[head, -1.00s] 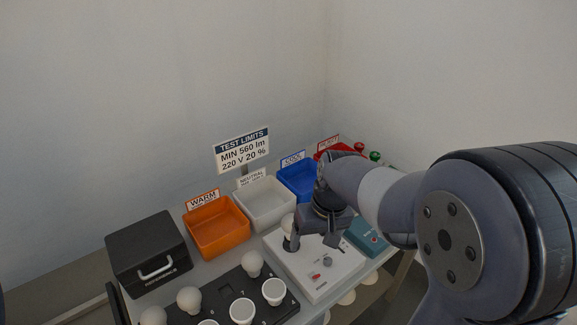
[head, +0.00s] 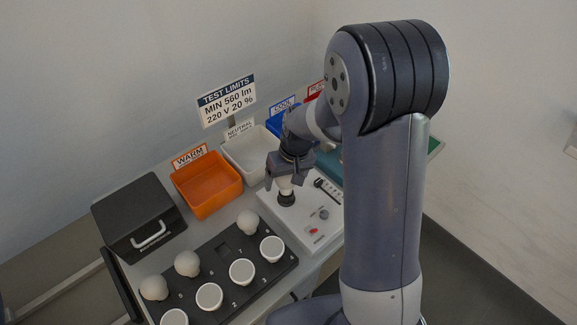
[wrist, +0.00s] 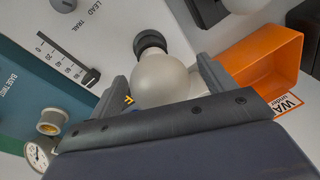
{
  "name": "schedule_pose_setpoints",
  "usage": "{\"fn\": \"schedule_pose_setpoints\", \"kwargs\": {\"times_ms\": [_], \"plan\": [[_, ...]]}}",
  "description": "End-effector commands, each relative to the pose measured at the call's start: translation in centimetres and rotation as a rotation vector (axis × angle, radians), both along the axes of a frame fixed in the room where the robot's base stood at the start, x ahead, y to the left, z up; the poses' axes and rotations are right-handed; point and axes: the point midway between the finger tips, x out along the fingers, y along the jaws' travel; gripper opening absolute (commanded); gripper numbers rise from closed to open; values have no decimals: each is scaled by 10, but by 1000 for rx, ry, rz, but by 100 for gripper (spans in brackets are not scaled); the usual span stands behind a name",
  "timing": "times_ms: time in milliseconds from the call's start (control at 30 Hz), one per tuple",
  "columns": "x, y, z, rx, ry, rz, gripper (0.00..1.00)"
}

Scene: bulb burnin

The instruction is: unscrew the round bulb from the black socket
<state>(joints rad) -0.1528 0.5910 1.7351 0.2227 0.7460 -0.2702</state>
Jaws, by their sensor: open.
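The round bulb (wrist: 160,84) is frosted white and sits in the black socket (wrist: 150,41) in the wrist view. In the head view the bulb (head: 284,184) is partly hidden by my gripper, and the socket (head: 286,200) shows below it on the white test unit (head: 278,212). My gripper (wrist: 167,80) is open, with one finger on each side of the bulb. In the head view my gripper (head: 286,177) is above the socket. I cannot tell whether the fingers touch the glass.
A black tray (head: 218,268) with several bulbs stands in front. A black case (head: 138,222) is at left. Orange (head: 207,187), white (head: 246,155) and blue (head: 275,126) bins line the back. The test limits sign (head: 227,101) stands behind them.

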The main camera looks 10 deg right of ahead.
Motion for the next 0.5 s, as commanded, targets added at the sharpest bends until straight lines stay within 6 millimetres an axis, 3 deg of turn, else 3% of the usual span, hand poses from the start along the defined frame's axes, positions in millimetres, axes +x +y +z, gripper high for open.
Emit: {"fn": "schedule_pose_setpoints", "kwargs": {"times_ms": [200, 500], "plan": [[0, 3, -15, 0, 2, -1, 78], [1, 3, -17, 0, 0, 0, 78]]}}
